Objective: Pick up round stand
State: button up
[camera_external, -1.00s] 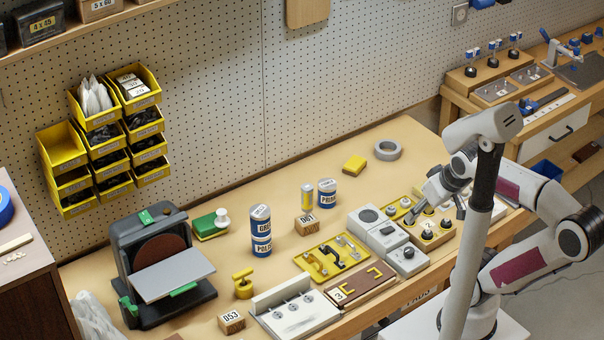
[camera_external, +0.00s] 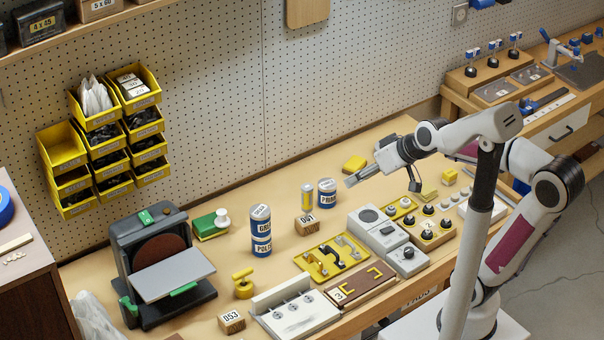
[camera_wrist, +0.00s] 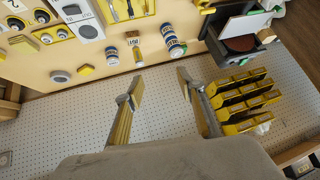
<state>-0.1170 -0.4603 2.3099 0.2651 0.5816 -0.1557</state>
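A grey ring (camera_wrist: 60,76), a low round piece, lies on the bench in the wrist view, left of my fingers. My arm hides it in the external view. A yellow piece with a round base and a top bar (camera_external: 243,284) stands near the sander in the external view. I cannot tell for certain which is the round stand. My gripper (camera_external: 352,181) is above the back of the bench, right of the cans. In the wrist view its fingers (camera_wrist: 160,76) are wide apart with nothing between them.
A yellow block (camera_external: 354,163) lies behind my gripper. A small blue-white can (camera_external: 327,193) and a tall can stack (camera_external: 261,232) stand to its left. The pegboard wall (camera_external: 220,110) rises close behind. The bench's back middle is mostly clear.

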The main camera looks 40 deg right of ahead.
jog(key=w+a+r+t+y, duration=0.1)
jog(key=w+a+r+t, duration=0.1)
jog(key=w+a, duration=0.5)
jog(key=w+a+r+t+y, duration=0.1)
jog(key=w+a+r, duration=0.1)
jog(key=w, duration=0.8)
jog(key=m+t+h, duration=0.3)
jog(key=m+h, duration=0.1)
jog(key=h, duration=0.1)
send_over(222, 215)
jog(key=s, duration=0.2)
notch_tip(222, 215, down, 12)
notch_tip(222, 215, down, 14)
jog(key=a+m+g+h, duration=0.1)
jog(key=h, duration=0.4)
jog(key=shift+s+r+m, duration=0.15)
jog(key=shift+s+m, duration=0.25)
jog(key=shift+f, duration=2.9)
